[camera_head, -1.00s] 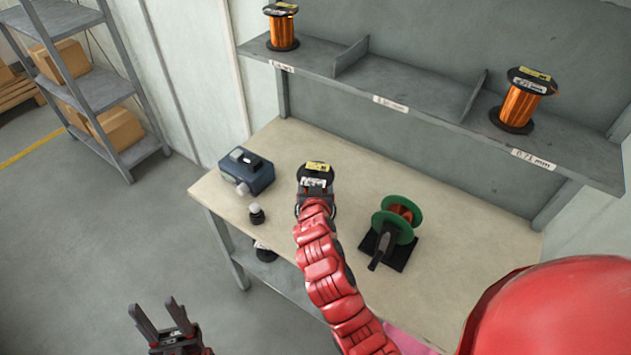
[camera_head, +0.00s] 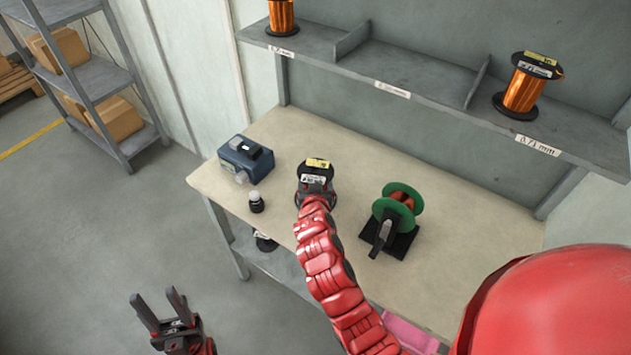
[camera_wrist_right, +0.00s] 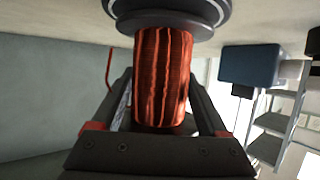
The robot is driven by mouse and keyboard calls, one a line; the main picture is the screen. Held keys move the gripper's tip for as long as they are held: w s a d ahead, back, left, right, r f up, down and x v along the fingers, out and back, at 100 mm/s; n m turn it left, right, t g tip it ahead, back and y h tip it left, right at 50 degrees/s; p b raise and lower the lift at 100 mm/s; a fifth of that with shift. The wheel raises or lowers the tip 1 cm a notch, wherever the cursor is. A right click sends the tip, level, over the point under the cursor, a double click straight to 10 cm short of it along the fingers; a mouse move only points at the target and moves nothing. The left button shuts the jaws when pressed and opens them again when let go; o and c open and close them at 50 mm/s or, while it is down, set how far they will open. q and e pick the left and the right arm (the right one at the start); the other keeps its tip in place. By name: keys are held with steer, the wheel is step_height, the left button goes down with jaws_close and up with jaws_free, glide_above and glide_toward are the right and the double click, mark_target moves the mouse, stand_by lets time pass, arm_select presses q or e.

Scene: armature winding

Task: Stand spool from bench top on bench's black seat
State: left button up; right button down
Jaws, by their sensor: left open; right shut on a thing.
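The spool (camera_head: 316,168) has a black top flange with yellow and white labels. It stands upright over the bench top (camera_head: 300,130), in my right gripper (camera_head: 316,190). In the right wrist view its copper winding (camera_wrist_right: 163,75) sits between the two fingers, which are shut on it. A dark round rim (camera_wrist_right: 168,18) shows at the far end of the winding. I cannot tell whether the spool touches what is below it. The black seat is not clearly seen; the gripper and spool hide the spot beneath. My left gripper (camera_head: 160,296) is open and empty, off the bench's left front.
A blue device (camera_head: 245,160) and a small dark bottle (camera_head: 256,203) stand left of the spool. A green-flanged reel on a black stand (camera_head: 398,218) is to its right. Copper spools (camera_head: 522,85) sit on the wall shelf (camera_head: 420,92). The bench's right back is clear.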

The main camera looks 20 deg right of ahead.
steer(key=shift+f+b, duration=0.35)
steer(key=shift+b, duration=0.1)
steer(key=shift+c, duration=0.4)
jaws_free()
steer(key=shift+o, duration=0.4)
steer(key=shift+f, duration=0.1)
steer(key=shift+s+a, duration=0.1)
steer(key=shift+s, duration=0.05)
